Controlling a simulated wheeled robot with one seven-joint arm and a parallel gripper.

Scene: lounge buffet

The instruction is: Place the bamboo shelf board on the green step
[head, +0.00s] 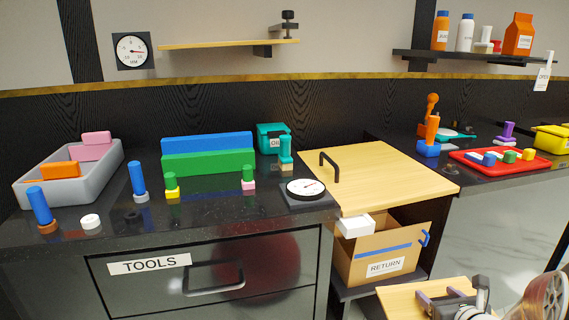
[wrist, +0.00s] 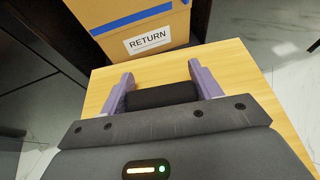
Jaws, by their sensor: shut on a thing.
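My gripper (head: 450,300) is low at the bottom right of the head view. In the wrist view its two purple fingers (wrist: 161,88) are closed on the black handle of a bamboo board (wrist: 245,78). The board (head: 399,297) lies flat below the fingers in front of the return box, partly cut off by the head view's lower edge. The green step (head: 208,162) stands on the dark counter at the left, in front of a taller blue step (head: 206,141). The gripper and held board are well to the right of and below the green step.
Small blocks and a dial (head: 305,188) stand near the green step, with a grey bin (head: 70,185) at left. Another bamboo panel (head: 375,180) with a black handle lies on the counter. The RETURN box (head: 385,255) is below it. A bamboo wall shelf (head: 215,44) hangs above.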

